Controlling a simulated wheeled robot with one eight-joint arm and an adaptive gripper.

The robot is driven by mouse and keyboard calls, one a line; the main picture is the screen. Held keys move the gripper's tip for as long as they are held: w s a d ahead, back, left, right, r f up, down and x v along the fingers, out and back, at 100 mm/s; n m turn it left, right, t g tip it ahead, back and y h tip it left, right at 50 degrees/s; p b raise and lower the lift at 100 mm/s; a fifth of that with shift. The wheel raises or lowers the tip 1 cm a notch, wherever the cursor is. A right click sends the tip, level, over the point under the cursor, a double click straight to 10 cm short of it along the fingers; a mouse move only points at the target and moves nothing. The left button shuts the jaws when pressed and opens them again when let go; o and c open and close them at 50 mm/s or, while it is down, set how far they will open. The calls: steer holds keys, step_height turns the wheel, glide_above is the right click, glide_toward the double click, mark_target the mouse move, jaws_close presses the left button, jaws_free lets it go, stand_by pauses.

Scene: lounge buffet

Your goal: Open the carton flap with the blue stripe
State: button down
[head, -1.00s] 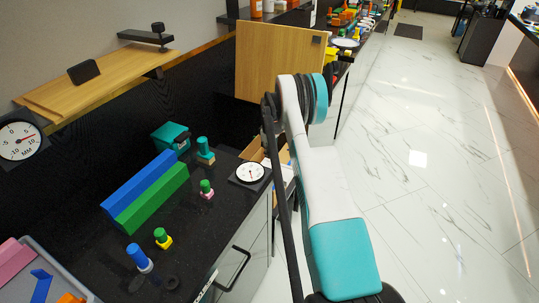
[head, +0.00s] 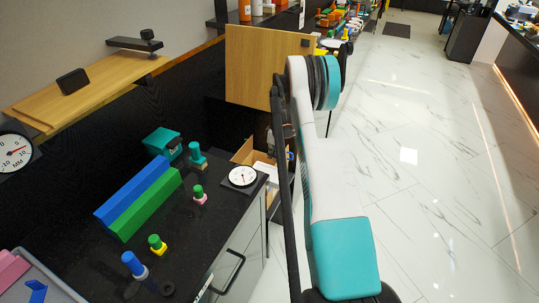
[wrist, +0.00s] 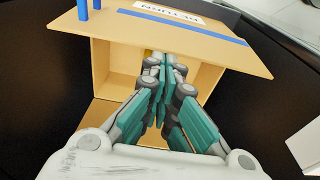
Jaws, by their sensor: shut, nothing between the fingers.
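The carton (wrist: 110,72) is a tan cardboard box with its opening facing me in the wrist view. Its flap with the blue stripe (wrist: 190,24) spans the top of the opening and stands out from it, leaving the inside visible below. The flap also bears a white label with upside-down lettering and two blue posts (wrist: 83,9) at its left. My gripper (wrist: 165,68) is shut and empty, its fingertips at the opening below the flap and overlapping its edge in the picture; I cannot tell if they touch. In the head view the carton (head: 243,152) is partly hidden behind my arm.
A black counter (head: 215,215) holds a dial gauge (head: 242,176), green and blue blocks (head: 150,205), and several small pegs. A wooden board (head: 265,65) stands behind the carton. A white object (wrist: 305,145) lies right of the carton.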

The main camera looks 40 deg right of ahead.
steer(key=shift+s+d, duration=0.2)
steer(key=shift+s, duration=0.15)
steer(key=shift+r, duration=0.15)
stand_by(0.3)
